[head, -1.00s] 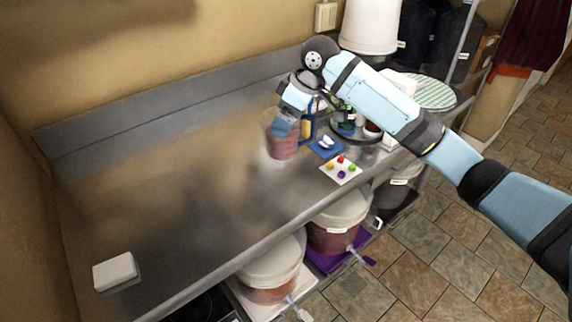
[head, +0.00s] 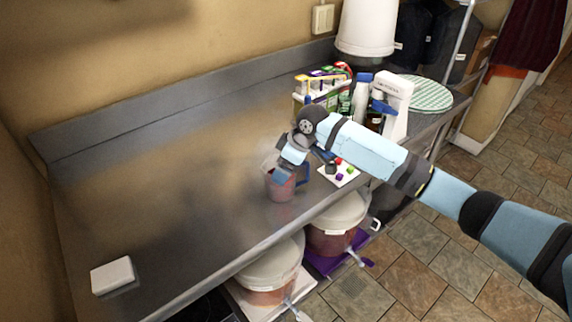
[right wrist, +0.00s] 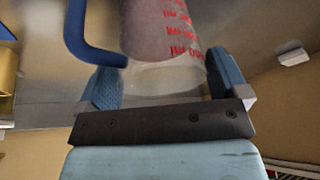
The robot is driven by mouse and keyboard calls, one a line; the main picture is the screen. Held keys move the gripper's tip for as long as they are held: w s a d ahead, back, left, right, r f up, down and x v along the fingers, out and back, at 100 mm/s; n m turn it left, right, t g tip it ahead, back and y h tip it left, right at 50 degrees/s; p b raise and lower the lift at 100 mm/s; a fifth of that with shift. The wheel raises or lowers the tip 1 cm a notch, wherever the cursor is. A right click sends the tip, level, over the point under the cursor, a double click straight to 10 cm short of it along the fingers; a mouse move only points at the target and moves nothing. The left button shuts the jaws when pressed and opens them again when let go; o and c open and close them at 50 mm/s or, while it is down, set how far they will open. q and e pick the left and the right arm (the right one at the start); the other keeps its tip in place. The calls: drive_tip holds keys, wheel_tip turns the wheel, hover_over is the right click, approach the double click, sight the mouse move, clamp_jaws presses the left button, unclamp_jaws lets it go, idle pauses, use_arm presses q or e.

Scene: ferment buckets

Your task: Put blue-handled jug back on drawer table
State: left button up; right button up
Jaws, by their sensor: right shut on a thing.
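The blue-handled jug (head: 279,188) is clear with reddish contents or tint, near the front edge of the metal counter in the head view. In the right wrist view the jug (right wrist: 160,35) shows red printed marks, and its blue handle (right wrist: 78,35) is at the left. My right gripper (head: 285,170) is shut on the jug, with a finger on either side of its body. I cannot tell whether the jug's base touches the counter. No table with drawers can be made out. My left gripper is not in view.
The metal counter (head: 160,190) is bare in its left middle, with a white block (head: 112,275) at the front left. A white card with coloured pieces (head: 339,173) lies right of the jug. Bottles and boxes (head: 362,97) stand behind. Lidded buckets (head: 272,270) sit below the front edge.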

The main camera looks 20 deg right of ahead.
drive_tip(key=shift+r, duration=0.1)
drive_tip(key=o, duration=1.1)
drive_tip(key=shift+o, duration=0.2)
drive_tip(key=v, duration=1.2)
drive_tip(key=shift+a, duration=0.1)
